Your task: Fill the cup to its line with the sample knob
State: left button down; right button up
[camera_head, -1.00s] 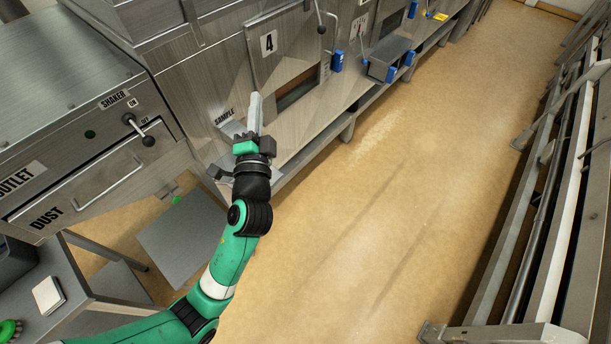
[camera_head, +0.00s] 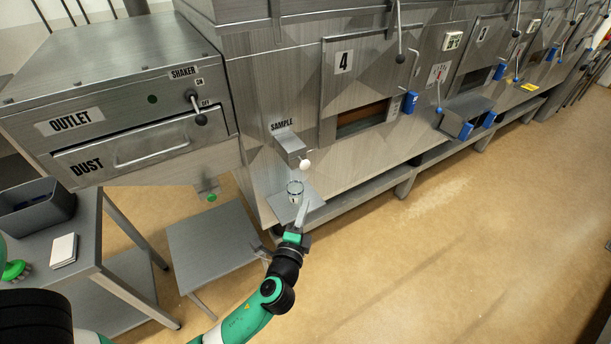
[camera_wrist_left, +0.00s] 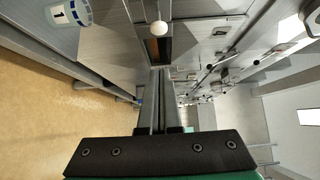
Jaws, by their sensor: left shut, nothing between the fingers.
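The white sample knob (camera_head: 305,163) is a small ball at the lower front of the grey SAMPLE spout (camera_head: 289,146). It also shows at the top middle of the left wrist view (camera_wrist_left: 158,28). The small clear cup (camera_head: 295,190) stands upright on a little metal shelf (camera_head: 315,199) below the spout. In the left wrist view the cup (camera_wrist_left: 68,14) is at the top left, with blue markings; its fill level I cannot tell. My left gripper (camera_head: 303,206) is shut and empty, its fingers just in front of the cup and below the knob. My right gripper is not in view.
A grey machine with a DUST drawer (camera_head: 140,150) and SHAKER lever (camera_head: 196,108) stands left. Hatch 4 (camera_head: 362,117) is right of the spout. A table (camera_head: 85,255) holds a dark bin (camera_head: 35,208) and a white pad (camera_head: 63,250). The floor at right is clear.

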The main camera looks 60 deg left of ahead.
pick_arm(q)
jog(key=b, duration=0.1)
send_near(309, 165)
jog(key=w, duration=0.4)
jog(key=shift+s+a, duration=0.2)
jog(key=shift+a, duration=2.05)
jog(key=shift+s+a, duration=0.15)
jog(key=shift+a, duration=1.3)
dwell(3.5)
